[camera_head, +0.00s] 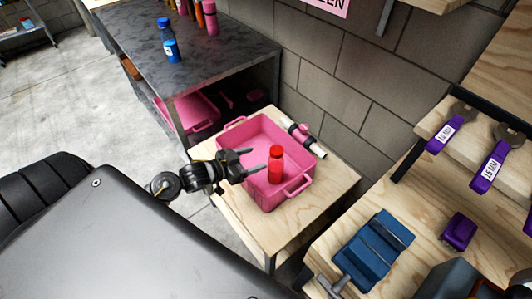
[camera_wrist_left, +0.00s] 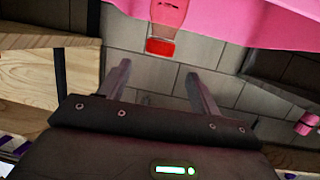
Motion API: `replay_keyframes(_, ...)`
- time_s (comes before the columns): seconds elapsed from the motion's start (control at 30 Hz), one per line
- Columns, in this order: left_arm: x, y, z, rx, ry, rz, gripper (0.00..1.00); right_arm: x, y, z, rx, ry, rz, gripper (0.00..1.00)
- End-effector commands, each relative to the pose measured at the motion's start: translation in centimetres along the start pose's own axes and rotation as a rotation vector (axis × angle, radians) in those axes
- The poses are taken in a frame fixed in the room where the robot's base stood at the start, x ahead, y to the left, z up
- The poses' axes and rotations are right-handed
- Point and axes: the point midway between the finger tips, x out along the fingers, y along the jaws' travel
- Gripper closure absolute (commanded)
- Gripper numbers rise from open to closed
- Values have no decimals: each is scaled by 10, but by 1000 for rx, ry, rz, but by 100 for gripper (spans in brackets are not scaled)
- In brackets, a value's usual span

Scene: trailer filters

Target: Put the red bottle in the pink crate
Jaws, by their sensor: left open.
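The pink crate (camera_head: 241,130) stands on a small wooden table, and its pink wall also shows in the left wrist view (camera_wrist_left: 265,22). The red bottle (camera_head: 276,165) stands upright inside the crate, near its front right side. Its red cap (camera_wrist_left: 160,47) shows beyond the fingertips in the left wrist view. My left gripper (camera_head: 252,160) is open and empty, over the crate just left of the bottle. Its fingers (camera_wrist_left: 161,78) are spread apart in the left wrist view. Whether a fingertip touches the bottle is unclear. My right gripper is not in view.
A white tube with a pink part (camera_head: 303,131) lies behind the crate against the block wall. A dark workbench (camera_head: 130,45) with bottles (camera_head: 168,45) stands at the back left. A wooden bench at right holds a blue vise (camera_head: 374,250) and purple-handled wrenches (camera_head: 490,166).

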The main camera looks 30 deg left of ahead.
Motion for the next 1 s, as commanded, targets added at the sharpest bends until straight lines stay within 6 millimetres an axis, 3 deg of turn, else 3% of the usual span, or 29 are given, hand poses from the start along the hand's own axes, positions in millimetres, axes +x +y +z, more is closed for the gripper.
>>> replay_keyframes(0.1, -18, 0, 1, 0, -2, 0, 36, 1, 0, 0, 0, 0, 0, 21)
replay_keyframes(0.3, -32, 0, 0, 0, 1, 1, 36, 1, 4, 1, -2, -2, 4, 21)
replay_keyframes(0.6, -33, 0, 0, 0, 1, 0, 36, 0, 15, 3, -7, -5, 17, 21)
replay_keyframes(1.0, -33, 8, 7, 2, -44, -39, 36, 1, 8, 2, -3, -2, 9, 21)
